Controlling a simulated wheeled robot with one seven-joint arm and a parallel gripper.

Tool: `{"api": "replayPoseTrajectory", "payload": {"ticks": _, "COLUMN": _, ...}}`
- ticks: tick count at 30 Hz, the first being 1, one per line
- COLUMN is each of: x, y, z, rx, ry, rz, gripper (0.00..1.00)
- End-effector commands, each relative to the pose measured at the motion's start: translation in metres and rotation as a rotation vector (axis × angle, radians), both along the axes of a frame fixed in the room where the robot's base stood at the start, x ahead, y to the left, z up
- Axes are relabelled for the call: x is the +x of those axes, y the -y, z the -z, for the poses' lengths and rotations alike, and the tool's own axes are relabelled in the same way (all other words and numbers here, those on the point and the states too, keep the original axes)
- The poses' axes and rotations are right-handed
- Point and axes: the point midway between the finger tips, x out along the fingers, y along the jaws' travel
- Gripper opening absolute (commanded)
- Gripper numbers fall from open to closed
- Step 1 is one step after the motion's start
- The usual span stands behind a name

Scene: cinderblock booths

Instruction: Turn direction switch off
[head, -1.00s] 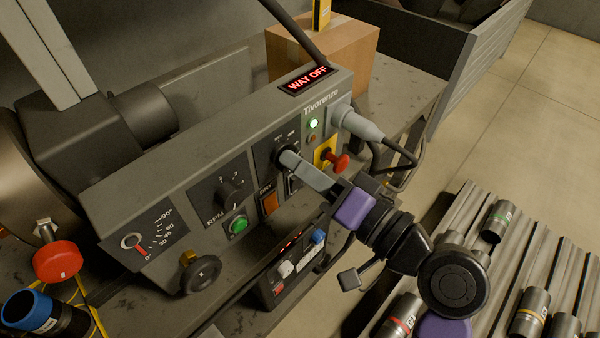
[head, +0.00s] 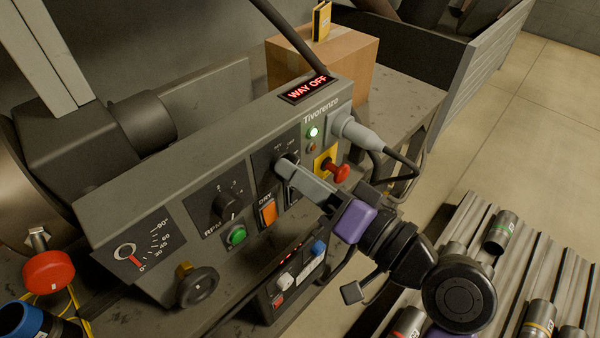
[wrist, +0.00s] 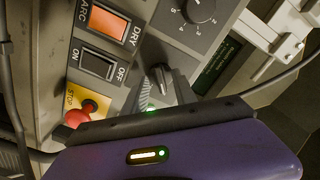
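The direction switch is a dark rotary knob (wrist: 160,76) on the grey machine panel (head: 130,195); its labels are too small to read. In the head view my gripper (head: 288,168) reaches to it from the lower right and its fingers largely hide it. In the wrist view the knob shows between my two finger ends (wrist: 163,92), just beyond the purple gripper body. I cannot tell whether the fingers press on the knob or stand slightly apart from it. The red display (head: 307,88) on top of the panel reads "WAY OFF".
Near the switch are an orange DRY rocker (head: 268,212), an ON/OFF rocker (wrist: 98,64), a red stop button (head: 341,172) and a plugged grey connector (head: 352,132). The RPM knob (head: 228,206) and green button (head: 236,235) lie left. A ribbed rack (head: 480,245) with cylinders stands right.

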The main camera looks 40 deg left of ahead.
Motion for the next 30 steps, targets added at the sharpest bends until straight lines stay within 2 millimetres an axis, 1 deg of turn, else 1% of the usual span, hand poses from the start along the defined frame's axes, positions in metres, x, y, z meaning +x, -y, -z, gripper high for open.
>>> {"api": "replayPoseTrajectory", "payload": {"ticks": 5, "x": 0.0, "y": 0.0, "z": -0.001, "rx": 0.001, "ry": 0.0, "rz": 0.0, "gripper": 0.33}}
{"api": "replayPoseTrajectory", "payload": {"ticks": 8, "x": 0.0, "y": 0.006, "z": -0.001, "rx": 0.002, "ry": 0.0, "rz": 0.002, "gripper": 0.33}}
{"api": "replayPoseTrajectory", "payload": {"ticks": 11, "x": 0.0, "y": 0.018, "z": 0.0, "rx": 0.001, "ry": 0.0, "rz": 0.003, "gripper": 0.33}}
{"api": "replayPoseTrajectory", "payload": {"ticks": 18, "x": -0.004, "y": 0.057, "z": 0.0, "rx": 0.002, "ry": -0.001, "rz": 0.004, "gripper": 0.33}}
{"api": "replayPoseTrajectory", "payload": {"ticks": 21, "x": -0.005, "y": 0.069, "z": 0.0, "rx": 0.001, "ry": -0.001, "rz": 0.003, "gripper": 0.33}}
{"api": "replayPoseTrajectory", "payload": {"ticks": 25, "x": -0.006, "y": 0.076, "z": 0.0, "rx": 0.001, "ry": 0.0, "rz": 0.001, "gripper": 0.33}}
{"api": "replayPoseTrajectory", "payload": {"ticks": 30, "x": -0.006, "y": 0.078, "z": 0.0, "rx": 0.001, "ry": 0.0, "rz": 0.001, "gripper": 0.33}}
